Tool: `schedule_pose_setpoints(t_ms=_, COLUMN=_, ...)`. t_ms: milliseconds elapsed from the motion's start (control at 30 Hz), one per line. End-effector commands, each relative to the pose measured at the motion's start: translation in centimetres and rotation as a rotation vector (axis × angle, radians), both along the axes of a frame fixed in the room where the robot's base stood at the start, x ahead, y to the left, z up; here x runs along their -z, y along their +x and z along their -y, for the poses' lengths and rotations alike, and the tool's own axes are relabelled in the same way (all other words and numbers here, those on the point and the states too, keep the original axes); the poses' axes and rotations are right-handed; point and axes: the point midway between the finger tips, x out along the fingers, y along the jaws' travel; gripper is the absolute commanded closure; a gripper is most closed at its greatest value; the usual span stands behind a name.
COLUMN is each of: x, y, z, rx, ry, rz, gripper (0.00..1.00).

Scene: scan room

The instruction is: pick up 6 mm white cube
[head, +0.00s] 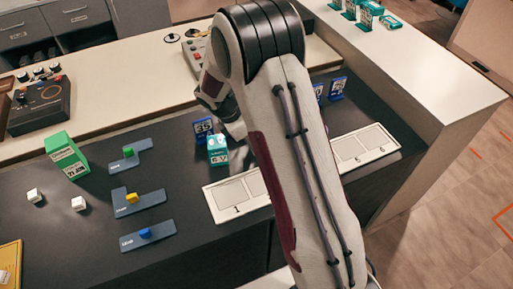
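Two small white cubes lie on the dark counter at the left, one farther left (35,195) and one a little right of it (79,203). A third small white piece (4,276) sits on a yellow board at the lower left edge, partly cut off. I cannot read any size on these, so I cannot tell which is the 6 mm cube. My arm crosses the middle of the view, with its wrist over the counter, well right of the white cubes. My gripper's fingers are hidden behind the arm, and I see nothing held.
Blue-grey plates carry a green (128,152), a yellow (132,198) and a blue cube (145,233). A green box (66,155) stands behind the white cubes. A teal-and-white box (217,149) and white numbered trays (226,197) are near my arm. The yellow board (12,254) is front left.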

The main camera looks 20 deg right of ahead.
Motion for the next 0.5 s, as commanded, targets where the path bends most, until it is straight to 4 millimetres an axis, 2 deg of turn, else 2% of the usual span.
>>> schedule_pose_setpoints(t_ms=167, x=0.92, y=-0.07, z=0.38, rx=0.002, ry=0.001, rz=-0.001, gripper=0.60)
schedule_pose_setpoints(t_ms=500, x=0.92, y=-0.04, z=0.38, rx=0.001, ry=0.001, rz=-0.001, gripper=0.60)
